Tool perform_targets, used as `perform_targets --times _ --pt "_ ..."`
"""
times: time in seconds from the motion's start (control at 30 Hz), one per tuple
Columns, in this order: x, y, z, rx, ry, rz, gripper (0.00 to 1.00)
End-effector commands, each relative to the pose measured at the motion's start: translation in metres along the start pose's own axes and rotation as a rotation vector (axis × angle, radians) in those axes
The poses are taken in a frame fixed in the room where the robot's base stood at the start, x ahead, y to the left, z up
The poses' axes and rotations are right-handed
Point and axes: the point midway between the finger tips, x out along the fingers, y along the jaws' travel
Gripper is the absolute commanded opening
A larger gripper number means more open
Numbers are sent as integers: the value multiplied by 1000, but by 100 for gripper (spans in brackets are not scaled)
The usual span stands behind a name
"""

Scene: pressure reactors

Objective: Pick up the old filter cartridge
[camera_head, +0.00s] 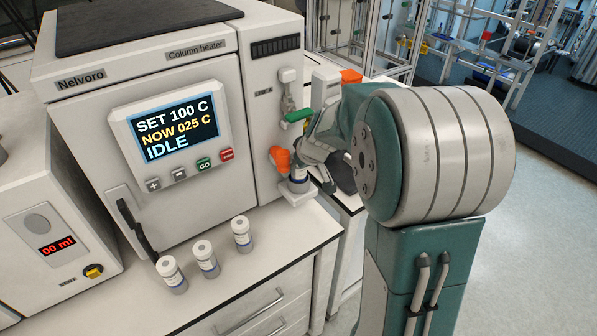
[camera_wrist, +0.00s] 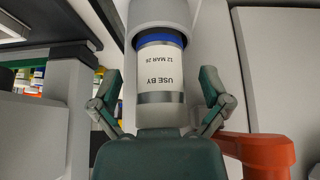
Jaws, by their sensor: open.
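A cartridge with a blue band and a white label (camera_wrist: 161,66) stands between my fingers in the wrist view. Its label reads "USE BY" and a March date, upside down. My gripper (camera_wrist: 162,98) is open, with one finger on each side of it and visible gaps between. In the head view my gripper (camera_head: 312,170) is at the right side of the column heater, mostly hidden by its own links.
An orange lever (camera_head: 280,158) is close left of my gripper and a green handle (camera_head: 298,115) above it. Three white capped cylinders (camera_head: 171,273) (camera_head: 206,259) (camera_head: 241,234) stand on the bench (camera_head: 255,285). The column heater (camera_head: 95,130) shows IDLE, 25 C.

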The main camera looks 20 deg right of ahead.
Motion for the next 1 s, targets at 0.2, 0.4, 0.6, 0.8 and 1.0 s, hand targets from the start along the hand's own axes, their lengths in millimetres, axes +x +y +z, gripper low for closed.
perform_targets --times 0.2,0.4,0.6,0.8,1.0 --pt "6 0 2 1 -1 -1 97" --pt "6 0 2 1 -2 -1 44" --pt "7 0 2 1 -3 -1 0" --pt "7 0 2 1 -3 -1 0" --pt "3 0 0 0 -2 -1 0"
